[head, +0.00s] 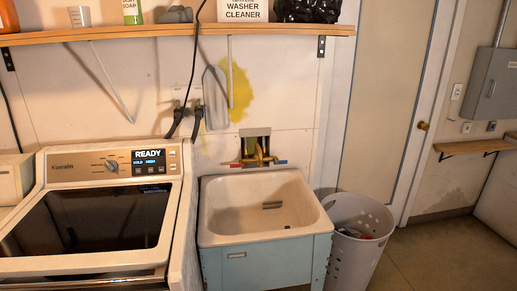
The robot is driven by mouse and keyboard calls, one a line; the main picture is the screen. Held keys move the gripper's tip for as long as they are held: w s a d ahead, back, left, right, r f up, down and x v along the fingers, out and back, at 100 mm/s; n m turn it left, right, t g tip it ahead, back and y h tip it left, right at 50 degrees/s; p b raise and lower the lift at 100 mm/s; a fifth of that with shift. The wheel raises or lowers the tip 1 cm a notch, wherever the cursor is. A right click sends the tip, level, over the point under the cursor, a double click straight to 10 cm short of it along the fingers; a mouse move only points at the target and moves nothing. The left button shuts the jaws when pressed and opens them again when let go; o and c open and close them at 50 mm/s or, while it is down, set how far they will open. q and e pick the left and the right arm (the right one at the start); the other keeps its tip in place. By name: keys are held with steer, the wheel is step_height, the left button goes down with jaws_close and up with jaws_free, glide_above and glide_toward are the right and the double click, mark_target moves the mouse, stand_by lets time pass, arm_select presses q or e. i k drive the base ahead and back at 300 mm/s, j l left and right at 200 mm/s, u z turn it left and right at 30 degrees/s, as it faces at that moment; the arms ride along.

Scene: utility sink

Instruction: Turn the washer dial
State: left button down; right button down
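The washer (20,265) stands at the left with a dark lid. Its raised back panel (75,168) carries a round silver dial (112,165) with markings around it. To the right of the dial, a small display (149,162) reads READY with smaller text and buttons below. The exact position of the dial's pointer is too small to tell. Neither of my grippers shows in the head view, and nothing is touching the dial.
A utility sink (212,232) on a blue cabinet stands right of the washer. A laundry basket (352,262) stands beside it. A wooden shelf (180,34) with bottles and boxes runs above. A door (385,110) is at the right, with open floor (440,260) before it.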

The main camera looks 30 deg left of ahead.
mark_target(111, 166)
steer(key=u, duration=2.05)
